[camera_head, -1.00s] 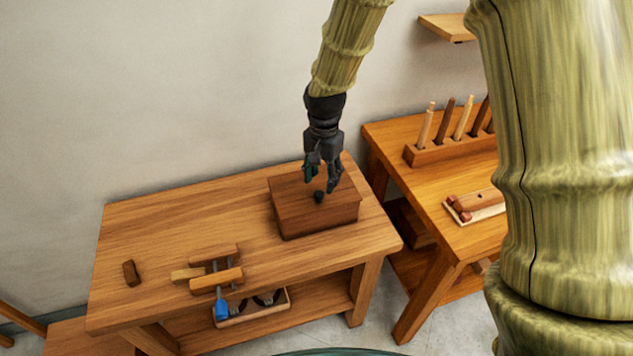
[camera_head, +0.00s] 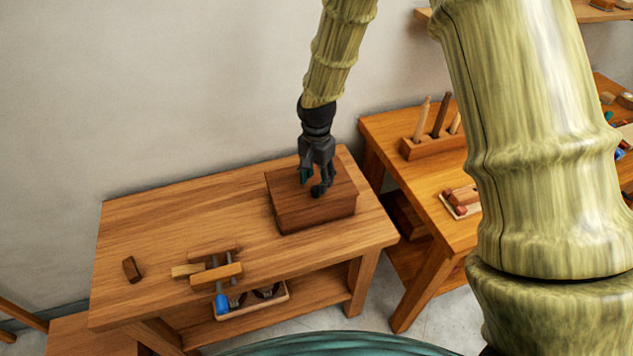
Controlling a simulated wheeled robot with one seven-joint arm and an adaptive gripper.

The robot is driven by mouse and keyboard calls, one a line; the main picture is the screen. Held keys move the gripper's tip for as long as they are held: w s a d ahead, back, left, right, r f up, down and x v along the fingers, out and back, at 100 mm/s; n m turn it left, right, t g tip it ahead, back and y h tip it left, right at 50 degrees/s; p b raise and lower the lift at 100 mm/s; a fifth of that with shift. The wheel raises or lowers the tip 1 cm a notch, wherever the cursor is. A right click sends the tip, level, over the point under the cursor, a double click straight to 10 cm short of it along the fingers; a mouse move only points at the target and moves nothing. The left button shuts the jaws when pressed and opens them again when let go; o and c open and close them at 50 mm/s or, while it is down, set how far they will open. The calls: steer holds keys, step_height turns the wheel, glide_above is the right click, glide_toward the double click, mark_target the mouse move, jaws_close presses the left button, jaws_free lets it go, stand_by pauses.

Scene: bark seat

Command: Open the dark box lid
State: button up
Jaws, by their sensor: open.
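The dark box (camera_head: 315,212) is a brown wooden box on the right part of the wooden bench. Its lid (camera_head: 288,188) is down and looks closed. A small dark knob showed on the lid earlier; now my gripper covers that spot. My gripper (camera_head: 312,188) points down at the middle of the lid with its fingers apart. The fingertips are at or just above the lid around the knob's place; I cannot tell whether they touch it.
The bench (camera_head: 150,225) holds a wooden clamp (camera_head: 216,270) and a small dark block (camera_head: 131,269) at left. A tray (camera_head: 252,303) sits on the shelf below. A second bench (camera_head: 385,130) at right carries a peg rack (camera_head: 433,147). Bare bench top lies left of the box.

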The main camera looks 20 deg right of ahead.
mark_target(310, 180)
steer(key=shift+f, duration=1.45)
jaws_close()
